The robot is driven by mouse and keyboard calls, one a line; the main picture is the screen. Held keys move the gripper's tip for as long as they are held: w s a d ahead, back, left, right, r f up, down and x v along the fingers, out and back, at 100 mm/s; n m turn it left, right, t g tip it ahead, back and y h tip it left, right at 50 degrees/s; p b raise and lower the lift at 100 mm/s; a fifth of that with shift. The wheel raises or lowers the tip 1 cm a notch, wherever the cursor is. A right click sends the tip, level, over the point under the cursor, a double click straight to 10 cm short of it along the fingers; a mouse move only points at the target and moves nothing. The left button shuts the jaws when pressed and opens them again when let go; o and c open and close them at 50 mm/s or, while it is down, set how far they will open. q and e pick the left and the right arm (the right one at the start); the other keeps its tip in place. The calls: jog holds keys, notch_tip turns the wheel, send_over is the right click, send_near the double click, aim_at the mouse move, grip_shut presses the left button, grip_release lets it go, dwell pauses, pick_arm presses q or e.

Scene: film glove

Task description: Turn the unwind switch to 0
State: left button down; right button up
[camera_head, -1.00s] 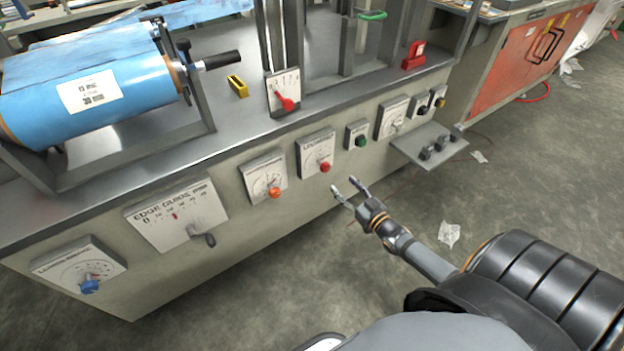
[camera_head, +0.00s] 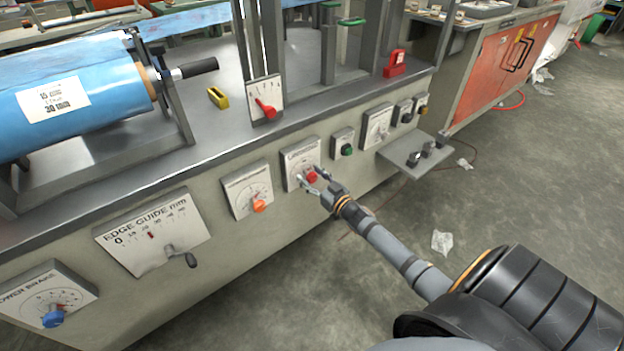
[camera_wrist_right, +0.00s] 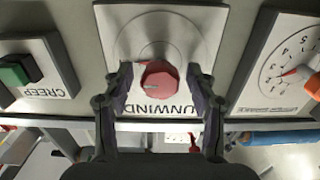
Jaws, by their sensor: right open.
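The unwind switch (camera_head: 311,176) is a red round knob on a pale square plate (camera_head: 292,156) on the machine's front. In the right wrist view the red knob (camera_wrist_right: 159,80) has a pale green mark, and the word UNWIND shows upside down on its plate (camera_wrist_right: 195,22). My right gripper (camera_head: 314,181) is at the knob. In the wrist view its two open fingers (camera_wrist_right: 160,88) stand on either side of the knob, with a gap on each side. Whether either finger touches the knob, and where the 0 is, I cannot tell. My left gripper is not in view.
A dial with an orange knob (camera_head: 259,206) is left of the unwind plate, and a green button box (camera_head: 344,146) is right of it. A small grey shelf (camera_head: 416,159) sticks out farther right. The floor (camera_head: 400,290) in front is mostly clear.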

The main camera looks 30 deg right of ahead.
jog(key=c, duration=1.2)
